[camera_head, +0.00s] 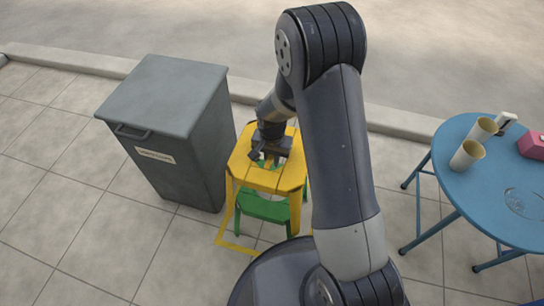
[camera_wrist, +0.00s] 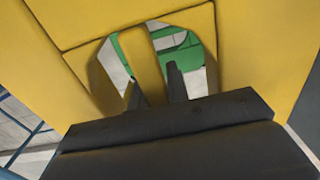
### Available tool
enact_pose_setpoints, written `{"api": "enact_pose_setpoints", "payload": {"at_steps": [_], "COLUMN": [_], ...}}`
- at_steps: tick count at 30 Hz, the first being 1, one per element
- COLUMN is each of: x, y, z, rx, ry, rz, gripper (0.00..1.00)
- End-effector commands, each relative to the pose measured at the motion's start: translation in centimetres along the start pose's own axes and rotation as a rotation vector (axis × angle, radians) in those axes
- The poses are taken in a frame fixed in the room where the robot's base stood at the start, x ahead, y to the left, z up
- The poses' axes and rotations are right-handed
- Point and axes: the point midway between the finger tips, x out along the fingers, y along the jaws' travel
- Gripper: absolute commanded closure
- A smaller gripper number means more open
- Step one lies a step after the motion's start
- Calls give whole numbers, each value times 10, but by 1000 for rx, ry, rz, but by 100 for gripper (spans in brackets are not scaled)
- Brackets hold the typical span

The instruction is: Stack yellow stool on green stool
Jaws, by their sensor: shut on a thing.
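The yellow stool (camera_head: 241,172) is upright beside the grey bin, directly over the green stool (camera_head: 263,208). The yellow legs come down outside the green one; I cannot tell whether the two stools touch. My gripper (camera_head: 262,157) is at the yellow seat from above. In the wrist view, the fingers of my gripper (camera_wrist: 157,88) go into the two seat openings, one on each side of the yellow stool's middle bar (camera_wrist: 143,58), and are shut on it. Parts of the green stool (camera_wrist: 181,60) show below through the openings.
A grey lidded bin (camera_head: 165,130) stands close at the left of the stools. A blue round table (camera_head: 480,190) with cups (camera_head: 467,155) is at the right. A yellow outline (camera_head: 236,247) marks the paving under the stools. A kerb runs behind.

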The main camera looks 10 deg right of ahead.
Motion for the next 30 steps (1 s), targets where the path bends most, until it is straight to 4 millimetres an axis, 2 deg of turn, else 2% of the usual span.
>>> {"api": "enact_pose_setpoints", "payload": {"at_steps": [1, 30], "x": [8, 96], "y": [0, 0], "z": [-1, 0], "rx": [0, 0], "ry": [2, 1], "rz": [-1, -1], "gripper": [100, 100]}}
